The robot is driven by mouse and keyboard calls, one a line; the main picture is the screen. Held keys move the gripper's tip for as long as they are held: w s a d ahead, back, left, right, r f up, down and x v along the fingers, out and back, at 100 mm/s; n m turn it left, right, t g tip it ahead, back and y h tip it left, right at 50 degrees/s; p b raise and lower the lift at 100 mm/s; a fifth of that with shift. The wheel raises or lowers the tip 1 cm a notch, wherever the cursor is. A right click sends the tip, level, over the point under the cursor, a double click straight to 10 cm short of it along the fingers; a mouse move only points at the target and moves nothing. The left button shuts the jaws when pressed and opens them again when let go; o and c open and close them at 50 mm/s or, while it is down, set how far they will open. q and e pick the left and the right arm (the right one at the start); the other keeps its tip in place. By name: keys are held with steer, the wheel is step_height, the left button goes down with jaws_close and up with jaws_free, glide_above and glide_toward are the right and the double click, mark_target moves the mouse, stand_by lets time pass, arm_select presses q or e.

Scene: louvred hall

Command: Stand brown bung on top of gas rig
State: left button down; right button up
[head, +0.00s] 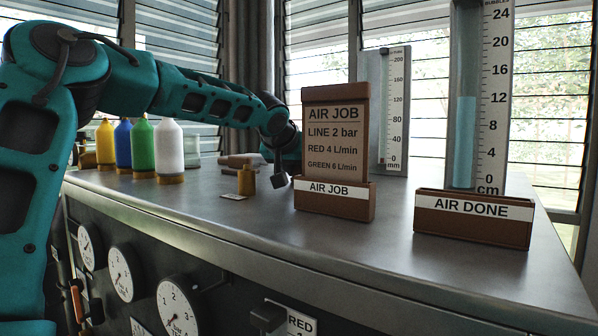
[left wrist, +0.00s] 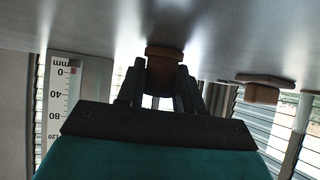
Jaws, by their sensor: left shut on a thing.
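My left gripper (head: 281,178) reaches in from the left, low over the bench top beside the AIR JOB board, which may hide part of it. In the left wrist view my gripper (left wrist: 160,88) is shut on a brown bung (left wrist: 164,53), a short round piece with a wider rim, close to the grey surface. I cannot make the bung out in the head view. I cannot tell for certain which thing is the gas rig; the grey bench (head: 190,210) carries several round gauges on its front. My right gripper is not in view.
The AIR JOB board (head: 335,135) and AIR DONE tray (head: 473,222) stand to the right, with scales behind. A small brass-coloured piece (head: 246,181) stands left of the gripper. Yellow, blue, green and white bottles (head: 169,148) stand farther left. The front bench top is clear.

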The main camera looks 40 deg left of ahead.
arm_select(q)
steer(key=c, duration=0.7)
jaws_free()
steer(key=v, duration=1.2)
steer(key=shift+b, duration=0.3)
steer(key=shift+f, duration=0.1)
